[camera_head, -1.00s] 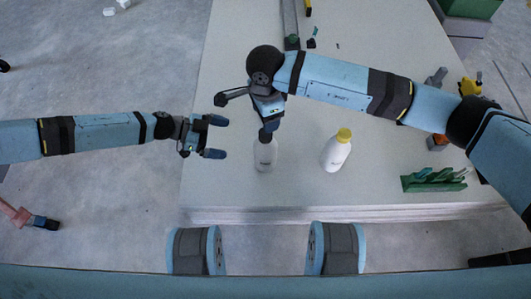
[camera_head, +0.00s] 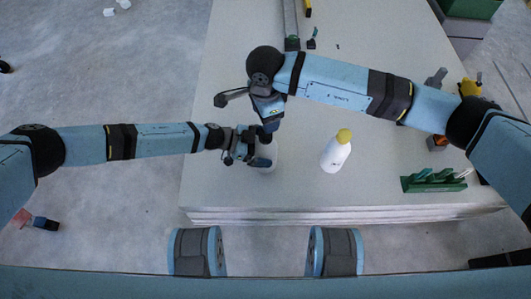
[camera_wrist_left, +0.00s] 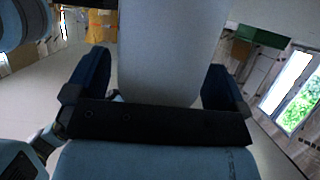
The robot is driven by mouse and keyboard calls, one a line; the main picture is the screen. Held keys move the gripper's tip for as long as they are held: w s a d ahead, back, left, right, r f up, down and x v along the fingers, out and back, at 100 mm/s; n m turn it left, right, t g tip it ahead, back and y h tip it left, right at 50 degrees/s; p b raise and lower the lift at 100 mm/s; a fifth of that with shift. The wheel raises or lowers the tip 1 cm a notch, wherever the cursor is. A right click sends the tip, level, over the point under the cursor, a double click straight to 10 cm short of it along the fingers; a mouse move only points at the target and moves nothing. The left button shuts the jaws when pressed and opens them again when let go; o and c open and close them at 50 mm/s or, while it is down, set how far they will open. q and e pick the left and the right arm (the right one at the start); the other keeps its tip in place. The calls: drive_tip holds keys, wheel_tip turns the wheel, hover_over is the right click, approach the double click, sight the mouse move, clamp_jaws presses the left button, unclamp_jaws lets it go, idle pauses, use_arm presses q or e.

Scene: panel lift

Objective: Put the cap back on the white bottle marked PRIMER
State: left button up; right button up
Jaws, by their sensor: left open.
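A white bottle (camera_head: 271,152) stands upright on the table below my right gripper; its label is not readable, and my left gripper partly covers it. My left gripper (camera_head: 259,150) is open, with its fingers on either side of this bottle's body. In the left wrist view the pale bottle body (camera_wrist_left: 170,50) stands between the two dark fingers, with gaps showing at both sides. My right gripper (camera_head: 268,122) points down at the bottle's top. I cannot tell whether it holds a cap, and the bottle's mouth is hidden.
A second white bottle (camera_head: 336,154) with a yellow cap (camera_head: 344,135) stands to the right. A green rack (camera_head: 434,181) is at the table's right, near tools and a yellow item (camera_head: 470,87). The table (camera_head: 330,195) is clear between the bottles and the front edge.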

use_arm(q)
drive_tip(key=shift+c, duration=0.2)
drive_tip(key=c, duration=1.7)
use_arm(e)
drive_tip(key=shift+f, duration=4)
drive_tip(key=shift+c, duration=0.3)
